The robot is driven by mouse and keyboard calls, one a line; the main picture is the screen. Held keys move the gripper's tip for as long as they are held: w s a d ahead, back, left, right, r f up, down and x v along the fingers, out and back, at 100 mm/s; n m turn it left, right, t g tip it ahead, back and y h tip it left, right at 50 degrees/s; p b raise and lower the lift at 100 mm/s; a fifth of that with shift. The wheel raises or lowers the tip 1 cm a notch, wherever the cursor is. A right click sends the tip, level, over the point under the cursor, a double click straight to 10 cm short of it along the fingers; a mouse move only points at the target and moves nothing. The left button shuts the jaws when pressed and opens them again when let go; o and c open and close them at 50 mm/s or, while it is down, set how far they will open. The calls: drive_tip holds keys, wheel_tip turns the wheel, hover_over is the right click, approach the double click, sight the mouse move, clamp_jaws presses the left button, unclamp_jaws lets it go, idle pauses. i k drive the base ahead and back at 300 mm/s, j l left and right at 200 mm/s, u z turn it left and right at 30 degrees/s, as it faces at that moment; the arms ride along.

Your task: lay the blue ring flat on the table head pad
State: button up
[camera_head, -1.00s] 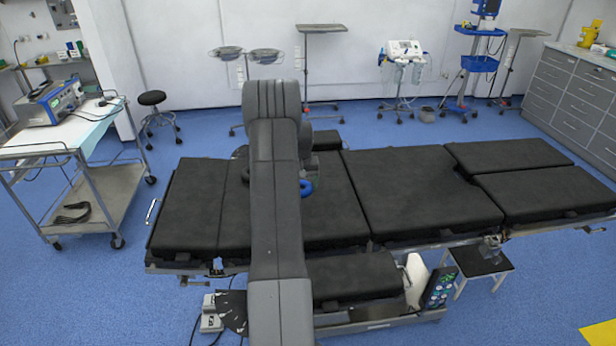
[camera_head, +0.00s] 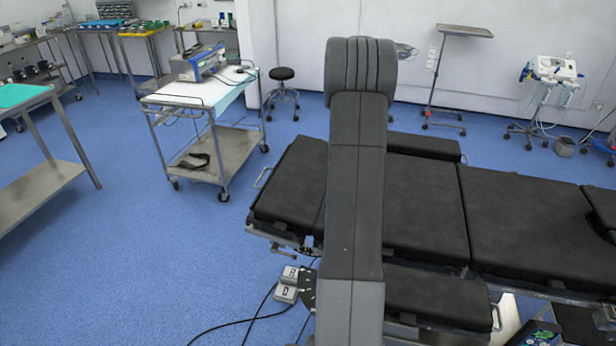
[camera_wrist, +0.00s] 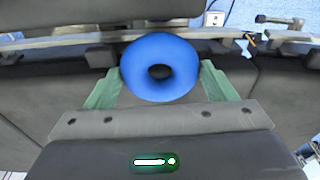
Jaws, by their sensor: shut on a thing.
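The blue ring (camera_wrist: 160,50) is in the wrist view, between the two green fingers of my gripper (camera_wrist: 160,70). My gripper is shut on it, and its face and central hole point toward the wrist camera. In the head view my own arm hides the ring and the gripper. The black head pad (camera_head: 288,182) is the left end section of the operating table in the head view, partly covered by my arm. Dark padding shows around the ring in the wrist view; the gap between ring and padding cannot be judged.
A steel trolley (camera_head: 232,147) with a device on top stands left of the table, and a stool (camera_head: 281,75) stands behind it. A foot pedal (camera_head: 288,284) with cables lies on the floor. The wrist view shows a metal side rail (camera_wrist: 60,41). Blue floor at left is open.

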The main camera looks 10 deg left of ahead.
sight(300, 179)
drive_tip(key=j+u, duration=0.1)
drive_tip(key=u, duration=0.35)
drive_tip(key=j+u, duration=0.1)
drive_tip(key=u, duration=0.4)
drive_tip(key=i+u, duration=0.1)
drive_tip(key=u, duration=0.35)
drive_tip(key=i+j+u, duration=0.1)
drive_tip(key=u, duration=0.3)
drive_tip(key=i+j+u, duration=0.1)
drive_tip(key=u, duration=0.35)
drive_tip(key=i+z, duration=0.35)
drive_tip(key=i+j+z, duration=0.1)
drive_tip(key=z, duration=0.3)
